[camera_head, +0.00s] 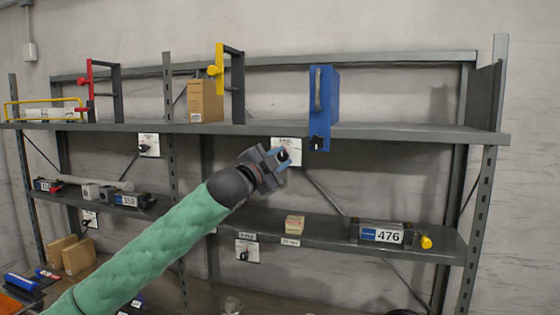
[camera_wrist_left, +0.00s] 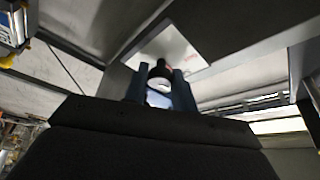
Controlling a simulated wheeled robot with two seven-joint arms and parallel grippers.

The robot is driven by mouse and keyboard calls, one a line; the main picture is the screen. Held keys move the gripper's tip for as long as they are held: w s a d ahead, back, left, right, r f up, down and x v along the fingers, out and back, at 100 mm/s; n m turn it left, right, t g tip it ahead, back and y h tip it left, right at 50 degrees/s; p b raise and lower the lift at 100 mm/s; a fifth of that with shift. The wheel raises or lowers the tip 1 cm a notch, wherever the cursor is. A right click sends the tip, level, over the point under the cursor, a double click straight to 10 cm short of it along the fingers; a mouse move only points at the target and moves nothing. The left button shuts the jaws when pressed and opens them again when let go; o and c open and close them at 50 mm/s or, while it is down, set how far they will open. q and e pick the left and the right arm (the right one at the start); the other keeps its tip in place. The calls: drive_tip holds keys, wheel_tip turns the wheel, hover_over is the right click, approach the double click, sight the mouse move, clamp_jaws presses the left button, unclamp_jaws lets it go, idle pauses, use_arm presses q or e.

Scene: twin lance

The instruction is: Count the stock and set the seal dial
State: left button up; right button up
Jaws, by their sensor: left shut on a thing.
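My left gripper (camera_head: 281,157) reaches in from the left to a white dial plate (camera_head: 296,146) under the upper shelf's front edge. In the left wrist view its fingers (camera_wrist_left: 161,88) are shut on the dark dial knob (camera_wrist_left: 160,71), with the white plate (camera_wrist_left: 187,42) behind. The knob's pointer direction cannot be read. Similar plates with dark knobs hang at the upper left (camera_head: 149,144), lower left (camera_head: 89,218) and lower middle (camera_head: 247,251). On the lower shelf stand a small tan box (camera_head: 294,224) and a unit labelled 476 (camera_head: 382,234). My right gripper is not in view.
A blue panel with a handle (camera_head: 324,105) hangs over the upper shelf (camera_head: 420,133), close right of my left gripper. A cardboard box (camera_head: 205,101), red-handled frame (camera_head: 103,92) and yellow-handled frame (camera_head: 230,82) stand farther left. The upper shelf's right end is clear.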

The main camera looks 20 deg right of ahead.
use_arm(q)
drive_tip(key=shift+r+m, duration=0.1)
drive_tip(key=shift+m, duration=0.7)
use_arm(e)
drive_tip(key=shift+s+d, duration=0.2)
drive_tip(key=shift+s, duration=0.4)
use_arm(q)
drive_tip(key=shift+g, duration=0.4)
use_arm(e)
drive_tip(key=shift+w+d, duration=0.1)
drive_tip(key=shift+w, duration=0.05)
use_arm(q)
drive_tip(key=o, duration=1)
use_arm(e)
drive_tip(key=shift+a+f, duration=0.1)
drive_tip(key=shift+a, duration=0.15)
